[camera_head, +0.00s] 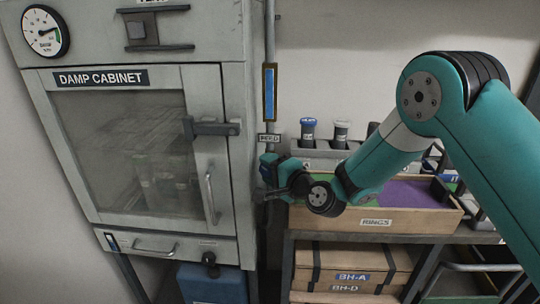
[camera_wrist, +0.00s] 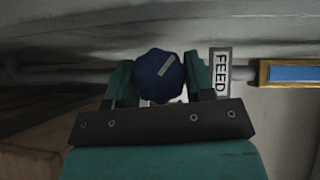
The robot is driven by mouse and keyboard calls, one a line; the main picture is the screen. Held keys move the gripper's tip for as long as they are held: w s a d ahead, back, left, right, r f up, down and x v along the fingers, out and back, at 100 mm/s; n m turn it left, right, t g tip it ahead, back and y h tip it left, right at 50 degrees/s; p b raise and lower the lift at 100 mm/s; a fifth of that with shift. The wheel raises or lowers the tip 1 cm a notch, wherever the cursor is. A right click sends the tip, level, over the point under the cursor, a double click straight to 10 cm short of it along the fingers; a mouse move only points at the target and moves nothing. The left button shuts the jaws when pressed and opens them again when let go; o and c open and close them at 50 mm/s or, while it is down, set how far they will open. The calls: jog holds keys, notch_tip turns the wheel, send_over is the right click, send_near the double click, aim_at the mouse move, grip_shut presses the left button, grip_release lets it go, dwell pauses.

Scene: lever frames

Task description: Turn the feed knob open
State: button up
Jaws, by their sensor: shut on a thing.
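The feed knob (camera_wrist: 158,82) is round and dark blue with a pale pointer line. In the wrist view the line slants up to the right, across the direction of the pipe. My gripper (camera_wrist: 160,72) has one finger on each side of the knob and is shut on it. The FEED label (camera_wrist: 221,72) sits just right of the fingers. In the head view the FEED label (camera_head: 269,140) is on the pipe above my gripper (camera_head: 268,168), which mostly hides the knob there.
The damp cabinet (camera_head: 235,110) stands close left of my gripper, with a door handle (camera_head: 209,198) sticking out. A blue gauge strip (camera_head: 269,92) is on the pipe above. A wooden RINGS tray (camera_head: 330,216) and a rack of vials (camera_head: 312,152) are close on the right.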

jog(key=shift+r+n+g+h+p, duration=0.35)
jog(key=shift+n+h+p, duration=0.15)
jog(key=shift+p, duration=0.45)
jog(key=shift+f, duration=0.3)
jog(key=o, duration=0.9)
